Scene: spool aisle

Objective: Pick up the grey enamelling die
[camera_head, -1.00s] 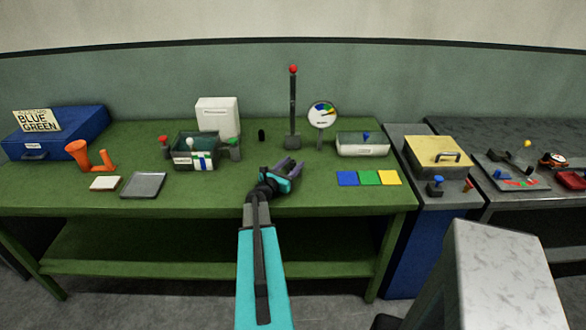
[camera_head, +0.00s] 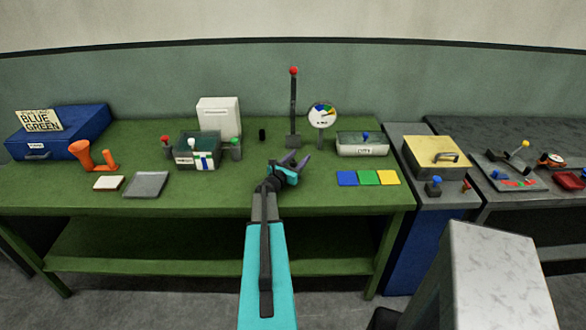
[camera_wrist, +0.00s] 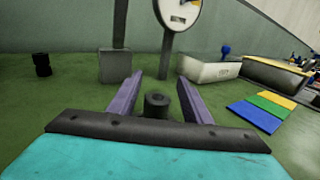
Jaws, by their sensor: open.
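A short dark grey cylinder, which looks like the enamelling die (camera_wrist: 157,105), stands between my open fingers in the wrist view, near the palm side. I cannot make it out in the head view, where my gripper seems to cover it. My gripper (camera_head: 296,160) is open over the green bench, with its purple fingers pointing away from me. In the wrist view my gripper (camera_wrist: 159,78) has one finger on each side of the cylinder. I cannot tell whether either finger touches it.
A red-topped lever (camera_head: 293,105) and a round dial (camera_head: 322,116) stand just beyond my gripper. A black cylinder (camera_head: 262,135) is behind left. A white tray (camera_head: 362,149) and coloured tiles (camera_head: 369,178) lie to the right. A green box (camera_head: 185,158) stands left.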

